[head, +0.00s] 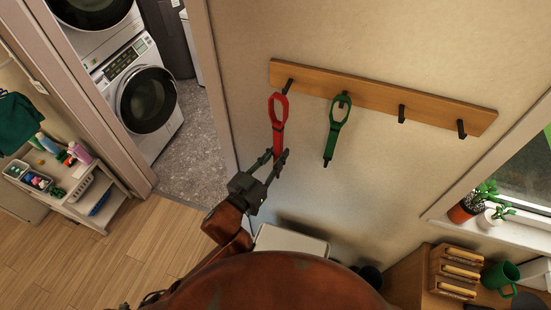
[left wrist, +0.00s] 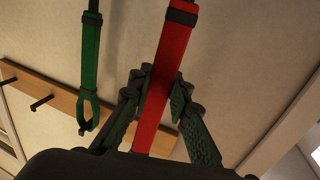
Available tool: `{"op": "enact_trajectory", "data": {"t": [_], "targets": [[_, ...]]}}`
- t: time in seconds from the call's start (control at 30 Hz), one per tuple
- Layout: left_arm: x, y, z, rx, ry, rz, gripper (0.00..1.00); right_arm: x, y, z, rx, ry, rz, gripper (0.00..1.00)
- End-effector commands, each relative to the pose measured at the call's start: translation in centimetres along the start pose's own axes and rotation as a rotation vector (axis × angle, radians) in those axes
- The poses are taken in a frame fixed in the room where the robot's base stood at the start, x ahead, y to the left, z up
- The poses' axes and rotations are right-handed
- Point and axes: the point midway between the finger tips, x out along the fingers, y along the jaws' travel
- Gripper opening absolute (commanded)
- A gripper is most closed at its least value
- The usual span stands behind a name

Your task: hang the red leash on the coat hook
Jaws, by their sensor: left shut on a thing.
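The red leash (head: 279,126) is held upright, its loop at the top, in front of the wall. My left gripper (head: 272,160) is shut on its lower part; in the left wrist view the red strap (left wrist: 166,75) runs between the fingers (left wrist: 162,84). The coat hook (head: 288,86) at the left end of the wooden rack (head: 375,95) is close to the top of the red loop. I cannot tell whether the loop is around the hook or only in front of it. My right gripper is not in view.
A green leash (head: 333,129) hangs from the neighbouring hook, close to the right of the red one. Two hooks (head: 402,114) further right are bare. A window sill with plants (head: 463,209) is at the right, a doorway with washers (head: 147,100) at the left.

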Motion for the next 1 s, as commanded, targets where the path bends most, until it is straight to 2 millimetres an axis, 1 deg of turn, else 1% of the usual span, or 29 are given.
{"op": "enact_trajectory", "data": {"t": [0.9,1.0], "targets": [[5.1,-1.4,0.5,0.002,0.003,-0.001,0.00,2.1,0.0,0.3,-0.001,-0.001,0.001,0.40],[5.5,-1.5,0.9,0.000,0.000,-0.002,0.00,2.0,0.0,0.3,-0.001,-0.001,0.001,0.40]]}}
